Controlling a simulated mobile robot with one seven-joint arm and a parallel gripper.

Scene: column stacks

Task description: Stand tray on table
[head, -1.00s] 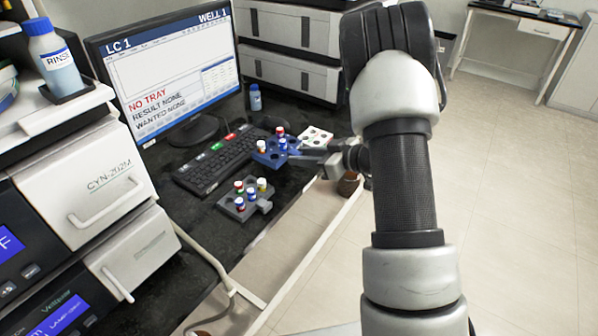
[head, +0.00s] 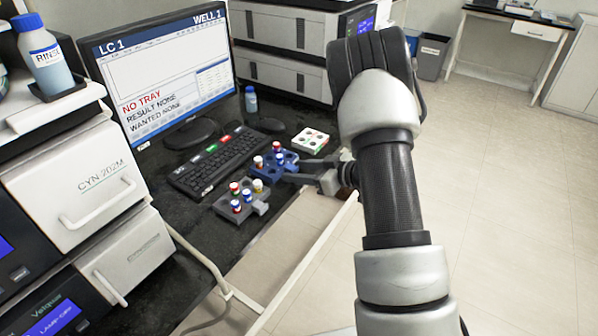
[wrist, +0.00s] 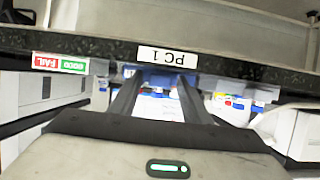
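A blue tray (head: 268,172) with several colored-cap vials is at my gripper (head: 302,178) in the head view. The gripper comes in from the right with its fingers at the tray's near side. In the wrist view, the fingers (wrist: 158,85) close toward a blue part between their tips, which looks like the tray's handle. The tray is level and low over the dark table (head: 205,218); I cannot tell whether it touches it. A grey tray (head: 243,213) with vials stands nearer the front, and a white tray (head: 311,139) stands behind the blue one.
A keyboard (head: 215,163) lies left of the trays, with a monitor (head: 165,75) behind it. A mouse (head: 270,126) and a small blue bottle (head: 251,100) are further back. Lab instruments (head: 75,190) stand at the left. The table's front edge is close to the trays.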

